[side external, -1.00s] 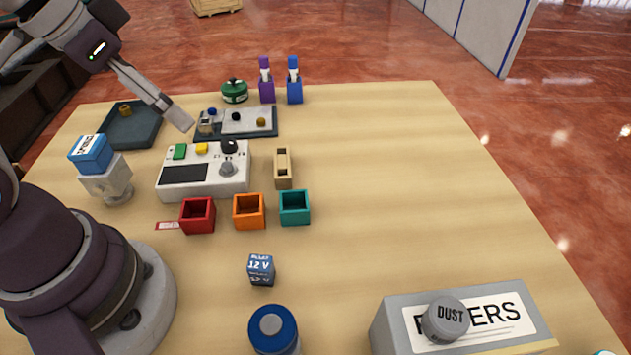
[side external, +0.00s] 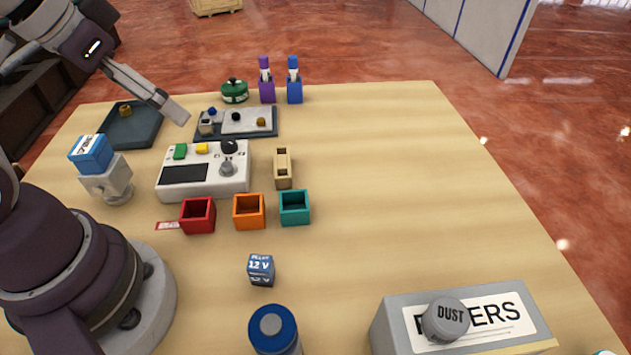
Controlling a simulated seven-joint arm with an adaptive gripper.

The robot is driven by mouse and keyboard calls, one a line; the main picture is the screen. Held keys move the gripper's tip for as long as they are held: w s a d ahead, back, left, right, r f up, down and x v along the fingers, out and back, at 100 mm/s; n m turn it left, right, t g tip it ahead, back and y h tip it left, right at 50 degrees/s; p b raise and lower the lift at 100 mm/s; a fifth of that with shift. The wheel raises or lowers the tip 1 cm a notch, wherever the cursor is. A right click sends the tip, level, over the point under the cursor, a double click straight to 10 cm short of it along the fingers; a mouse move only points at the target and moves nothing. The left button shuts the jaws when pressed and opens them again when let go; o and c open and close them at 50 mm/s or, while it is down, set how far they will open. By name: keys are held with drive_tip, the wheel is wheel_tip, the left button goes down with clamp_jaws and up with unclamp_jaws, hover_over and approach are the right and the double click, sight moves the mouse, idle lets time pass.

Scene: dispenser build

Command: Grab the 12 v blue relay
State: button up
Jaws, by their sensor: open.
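The relay (side external: 261,269) is a small dark blue block marked "12 V". It stands on the table in front of the orange and teal boxes, with nothing touching it. My gripper (side external: 176,110) is at the upper left, above the far part of the table near the dark grey tray with small parts. It is open, with no object seen in it, and it is far from the relay.
Red (side external: 198,215), orange (side external: 249,210) and teal (side external: 295,207) open boxes stand behind the relay. A blue-capped container (side external: 273,328) stands in front of it, and a grey filters box (side external: 460,325) at right. A control box (side external: 205,170) lies further back. The table's right middle is clear.

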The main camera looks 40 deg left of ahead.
drive_tip(key=shift+c, duration=0.4)
drive_tip(key=shift+c, duration=1.1)
drive_tip(key=m+g, duration=0.6)
drive_tip(key=m, duration=0.5)
approach(259, 262)
drive_tip(key=shift+w+f, duration=0.2)
drive_tip(key=shift+f, duration=0.15)
drive_tip(key=f, duration=1)
drive_tip(key=shift+s+f, duration=0.25)
drive_tip(key=shift+s, duration=0.1)
